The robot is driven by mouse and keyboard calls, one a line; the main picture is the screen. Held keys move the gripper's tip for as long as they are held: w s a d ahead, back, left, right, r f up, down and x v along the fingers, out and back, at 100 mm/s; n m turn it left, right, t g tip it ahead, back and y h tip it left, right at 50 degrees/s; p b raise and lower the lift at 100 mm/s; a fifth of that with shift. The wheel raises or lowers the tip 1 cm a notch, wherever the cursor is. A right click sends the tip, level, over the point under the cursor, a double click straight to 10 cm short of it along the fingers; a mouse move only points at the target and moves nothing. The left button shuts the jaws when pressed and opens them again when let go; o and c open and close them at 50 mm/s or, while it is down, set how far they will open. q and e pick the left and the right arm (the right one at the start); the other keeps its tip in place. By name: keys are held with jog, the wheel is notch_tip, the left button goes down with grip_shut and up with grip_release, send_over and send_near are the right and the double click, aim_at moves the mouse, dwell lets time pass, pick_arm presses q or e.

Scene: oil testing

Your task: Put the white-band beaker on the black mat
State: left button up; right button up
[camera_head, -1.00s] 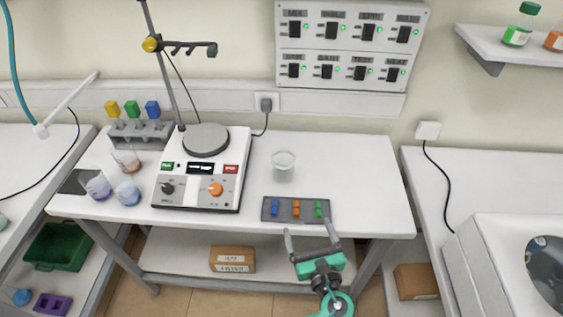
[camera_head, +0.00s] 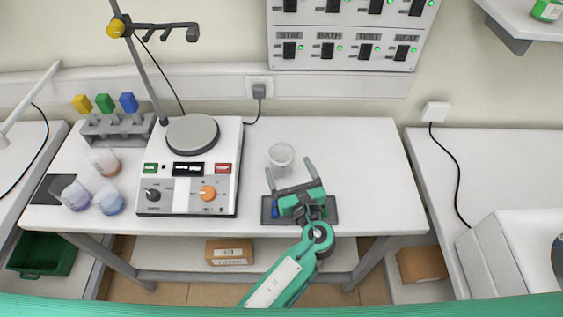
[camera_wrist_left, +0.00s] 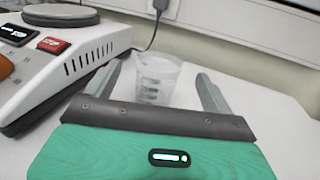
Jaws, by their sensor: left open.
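The clear beaker with a whitish band (camera_head: 281,155) stands upright on the white table, right of the hotplate. It also shows in the left wrist view (camera_wrist_left: 157,78). My left gripper (camera_head: 289,166) is open and empty just in front of it; in the left wrist view its two fingers (camera_wrist_left: 158,82) stand to either side of the beaker, with gaps. I cannot tell how deep the beaker is between them. The black mat (camera_head: 44,190) lies at the table's left end, with a purple beaker (camera_head: 75,198) at its right edge. My right gripper is not in view.
The hotplate stirrer (camera_head: 190,170) with its stand sits between beaker and mat. A blue beaker (camera_head: 109,202), a brown-tinted beaker (camera_head: 104,162) and a rack (camera_head: 115,127) stand left of it. A dark tray (camera_head: 330,210) is under my gripper. The table's right part is clear.

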aim_at(278, 143)
pick_arm(q)
jog(key=shift+w+a+f, duration=0.15)
jog(key=shift+w+a, duration=0.1)
jog(key=shift+w, duration=0.45)
jog(key=shift+w+a, duration=0.1)
jog(key=shift+w, duration=0.25)
jog(key=shift+w+b, duration=0.25)
jog(key=shift+b, duration=0.15)
jog(key=b+x, duration=0.1)
jog(key=x, duration=0.3)
jog(key=shift+b, duration=0.35)
jog(key=shift+w+a, duration=0.1)
jog(key=shift+w, duration=0.1)
jog(key=shift+s, duration=0.1)
jog(key=shift+c, duration=1.4)
jog(key=c, duration=0.7)
jog(key=shift+c, duration=1.1)
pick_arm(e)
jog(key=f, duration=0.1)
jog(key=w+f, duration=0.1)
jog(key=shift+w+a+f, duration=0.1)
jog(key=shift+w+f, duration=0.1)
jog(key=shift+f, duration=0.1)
